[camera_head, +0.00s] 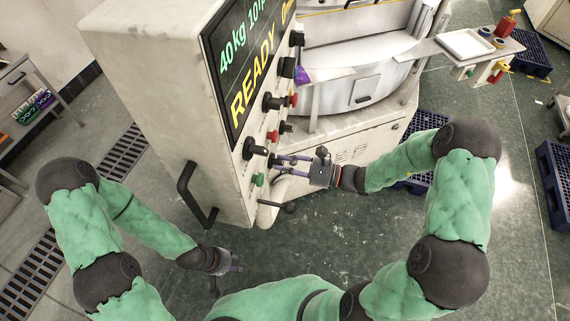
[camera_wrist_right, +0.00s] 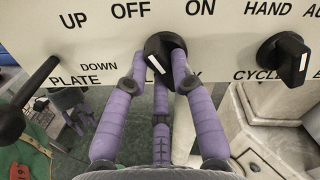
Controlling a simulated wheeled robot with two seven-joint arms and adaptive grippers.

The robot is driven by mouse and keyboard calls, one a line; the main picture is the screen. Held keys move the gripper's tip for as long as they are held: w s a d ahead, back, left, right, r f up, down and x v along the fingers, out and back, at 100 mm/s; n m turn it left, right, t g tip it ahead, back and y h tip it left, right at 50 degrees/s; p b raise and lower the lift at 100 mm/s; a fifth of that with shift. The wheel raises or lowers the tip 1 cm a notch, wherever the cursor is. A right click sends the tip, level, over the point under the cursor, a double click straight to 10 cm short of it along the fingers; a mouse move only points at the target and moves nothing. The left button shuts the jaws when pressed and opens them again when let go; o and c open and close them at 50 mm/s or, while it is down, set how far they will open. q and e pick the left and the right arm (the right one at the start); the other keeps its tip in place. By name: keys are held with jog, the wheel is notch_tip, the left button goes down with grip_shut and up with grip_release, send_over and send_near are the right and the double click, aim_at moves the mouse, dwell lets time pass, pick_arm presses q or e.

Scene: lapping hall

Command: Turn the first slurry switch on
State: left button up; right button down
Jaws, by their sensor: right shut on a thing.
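The slurry switch, a black rotary knob (camera_wrist_right: 165,45) with a white pointer mark, sits below the OFF and ON labels in the right wrist view. Most of its lower label is hidden by my fingers. My right gripper (camera_wrist_right: 166,72) is shut on this knob, its purple fingers around it. The white mark shows at the knob's lower left; I cannot tell clearly which label it points to. In the head view the knob (camera_head: 252,148) is low on the panel, with my right gripper (camera_head: 278,166) at it. My left gripper (camera_head: 236,264) hangs low, away from the panel; its opening is unclear.
A black plate lever (camera_wrist_right: 18,105) is left of the switch, and a cycle knob (camera_wrist_right: 285,58) is right of it. Other knobs and buttons (camera_head: 270,102) line the panel beside the READY display (camera_head: 245,70). A black handle (camera_head: 190,195) sticks out from the cabinet.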

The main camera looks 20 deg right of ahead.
jog(key=m+p, duration=0.2)
jog(key=shift+r+m, duration=0.2)
jog(key=shift+m, duration=0.2)
jog(key=m+p, duration=0.3)
jog(key=shift+r+m, duration=0.1)
jog(key=shift+m, duration=0.2)
jog(key=m+p, duration=0.2)
jog(key=m, duration=0.1)
jog(key=shift+w+d+m+p, duration=0.1)
jog(key=shift+m+p, duration=0.8)
jog(key=shift+m, duration=0.3)
jog(key=c, duration=1)
grip_release()
jog(key=shift+c, duration=0.2)
